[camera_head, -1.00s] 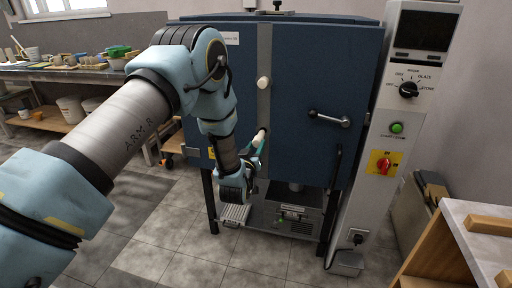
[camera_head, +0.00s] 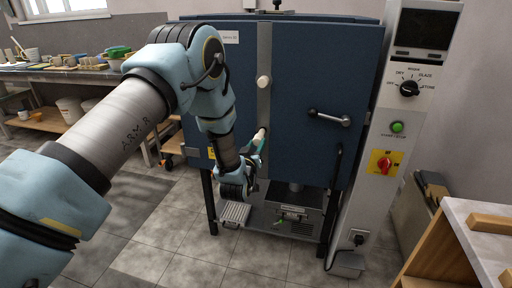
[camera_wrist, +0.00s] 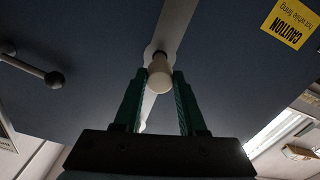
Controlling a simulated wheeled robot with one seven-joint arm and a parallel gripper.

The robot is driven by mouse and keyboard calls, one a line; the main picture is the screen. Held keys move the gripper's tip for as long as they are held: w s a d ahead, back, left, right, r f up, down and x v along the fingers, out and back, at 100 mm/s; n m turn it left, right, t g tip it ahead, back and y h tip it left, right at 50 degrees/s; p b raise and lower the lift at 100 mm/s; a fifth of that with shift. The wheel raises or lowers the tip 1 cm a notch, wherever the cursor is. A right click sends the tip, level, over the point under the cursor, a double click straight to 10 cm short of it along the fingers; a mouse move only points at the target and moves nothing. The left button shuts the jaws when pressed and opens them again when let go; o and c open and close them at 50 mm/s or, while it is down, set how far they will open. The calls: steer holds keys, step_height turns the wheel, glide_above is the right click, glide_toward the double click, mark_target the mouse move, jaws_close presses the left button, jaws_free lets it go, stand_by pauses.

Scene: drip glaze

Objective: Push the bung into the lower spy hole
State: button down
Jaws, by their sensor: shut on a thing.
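The cream bung (camera_wrist: 159,78) is between the two green fingers of my gripper (camera_wrist: 160,88) in the wrist view. My gripper is shut on it. The bung's far end is at the dark lower spy hole (camera_wrist: 160,56) in the pale strip of the kiln door. In the head view, the bung (camera_head: 261,134) and my gripper (camera_head: 257,146) are at the lower part of that strip. I cannot tell how deep the bung sits in the hole.
A second cream bung (camera_head: 263,82) sits higher on the strip of the blue kiln (camera_head: 315,75). A door handle (camera_head: 330,118) juts out to the right. The control panel (camera_head: 405,100) stands at the far right. A cluttered workbench (camera_head: 70,73) is at the back left.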

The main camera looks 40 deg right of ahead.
mark_target(261, 136)
steer(key=shift+b+x, duration=1.9)
steer(key=shift+x, duration=1.15)
steer(key=shift+c, duration=2)
jaws_free()
steer(key=b+v, duration=0.2)
steer(key=v, duration=0.8)
steer(key=shift+s+a, duration=0.2)
steer(key=shift+a, duration=0.15)
